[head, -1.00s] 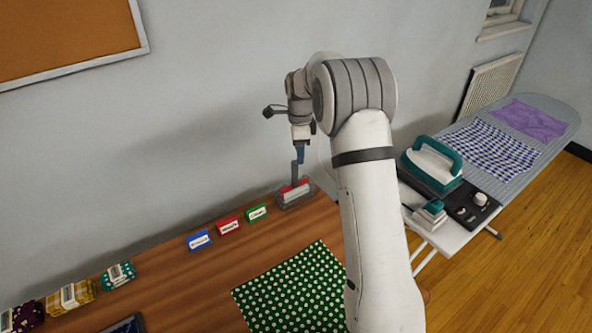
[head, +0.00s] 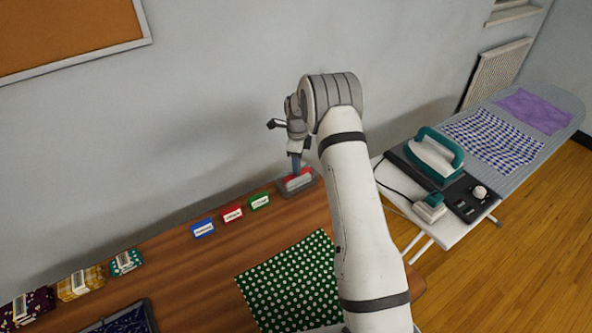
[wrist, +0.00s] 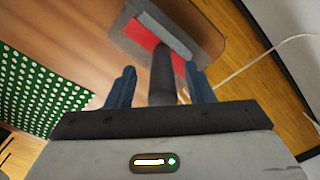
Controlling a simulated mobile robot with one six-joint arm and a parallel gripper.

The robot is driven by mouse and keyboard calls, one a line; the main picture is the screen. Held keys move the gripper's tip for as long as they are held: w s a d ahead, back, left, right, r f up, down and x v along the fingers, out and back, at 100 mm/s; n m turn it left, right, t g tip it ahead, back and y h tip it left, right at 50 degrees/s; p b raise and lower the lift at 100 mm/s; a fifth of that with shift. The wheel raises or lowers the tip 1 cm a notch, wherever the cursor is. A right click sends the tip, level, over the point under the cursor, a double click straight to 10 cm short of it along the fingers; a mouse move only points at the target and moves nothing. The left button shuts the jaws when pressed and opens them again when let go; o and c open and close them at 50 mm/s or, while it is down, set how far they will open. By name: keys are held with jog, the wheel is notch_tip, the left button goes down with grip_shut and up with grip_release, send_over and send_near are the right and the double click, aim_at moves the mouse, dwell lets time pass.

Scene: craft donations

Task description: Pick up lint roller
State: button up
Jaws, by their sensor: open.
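The lint roller (wrist: 163,72) shows a dark handle and a pale grey roller part, lying over a grey tray (wrist: 208,48) with a red inside. In the head view the tray (head: 283,191) sits at the back right corner of the wooden table, with the pale roller (head: 299,181) in it. My gripper (wrist: 159,69) is open, its two blue fingers on either side of the dark handle, with gaps visible. In the head view my gripper (head: 296,172) is low over the tray and hides most of the handle.
Blue (head: 203,228), red (head: 232,214) and green (head: 259,201) labelled blocks stand left of the tray. A green dotted cloth (head: 290,285) lies in front. The ironing board with an iron (head: 436,154) is at right. The wall is close behind.

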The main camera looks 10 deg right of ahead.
jog(key=shift+c, duration=0.5)
grip_shut()
